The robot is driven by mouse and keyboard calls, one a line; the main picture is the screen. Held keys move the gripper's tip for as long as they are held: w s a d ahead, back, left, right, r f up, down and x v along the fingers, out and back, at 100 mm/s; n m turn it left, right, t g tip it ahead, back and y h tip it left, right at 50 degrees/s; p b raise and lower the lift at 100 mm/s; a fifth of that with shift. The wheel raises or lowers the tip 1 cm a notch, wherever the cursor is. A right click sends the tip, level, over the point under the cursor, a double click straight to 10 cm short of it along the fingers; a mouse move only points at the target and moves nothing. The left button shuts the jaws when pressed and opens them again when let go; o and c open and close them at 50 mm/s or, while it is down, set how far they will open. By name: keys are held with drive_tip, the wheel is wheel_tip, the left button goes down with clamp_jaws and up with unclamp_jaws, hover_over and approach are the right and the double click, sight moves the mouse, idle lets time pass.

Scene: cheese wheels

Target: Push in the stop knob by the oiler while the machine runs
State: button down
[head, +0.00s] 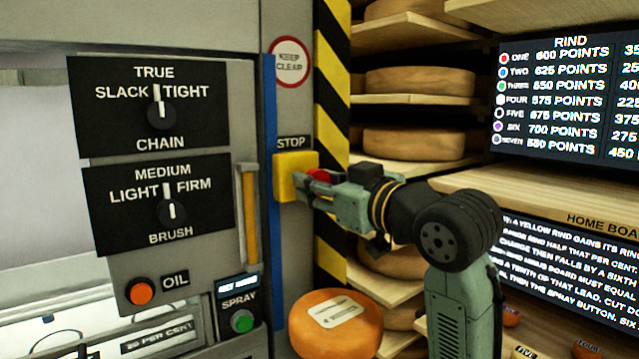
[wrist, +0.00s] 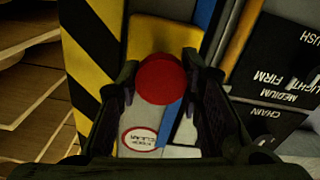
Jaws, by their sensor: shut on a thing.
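The red stop knob (head: 318,176) sits on a yellow box (head: 285,180) under the STOP label. In the wrist view the round red knob (wrist: 160,80) lies between the two fingers, with the yellow box (wrist: 165,35) behind it. My gripper (head: 312,184) reaches the box from the right and is shut on the knob, a finger on each side. Its fingers partly hide the knob in the head view. How far in the knob sits cannot be told. The orange OIL button (head: 140,291) is on the panel to the lower left.
The chain dial (head: 160,114) and brush dial (head: 172,211) are on the panel at left. A green SPRAY button (head: 242,321) and an upright wooden handle (head: 250,215) are close by. An orange cheese wheel (head: 313,342) stands below my gripper. Cheese shelves (head: 420,99) are at right.

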drive_tip(key=shift+x, duration=0.9)
drive_tip(key=c, duration=1.2)
unclamp_jaws()
drive_tip(key=shift+o, duration=0.7)
drive_tip(key=shift+a, duration=0.1)
drive_tip(key=shift+s+a, duration=0.1)
drive_tip(key=shift+s, duration=0.05)
drive_tip(key=v, duration=1.2)
drive_tip(key=shift+d, duration=0.4)
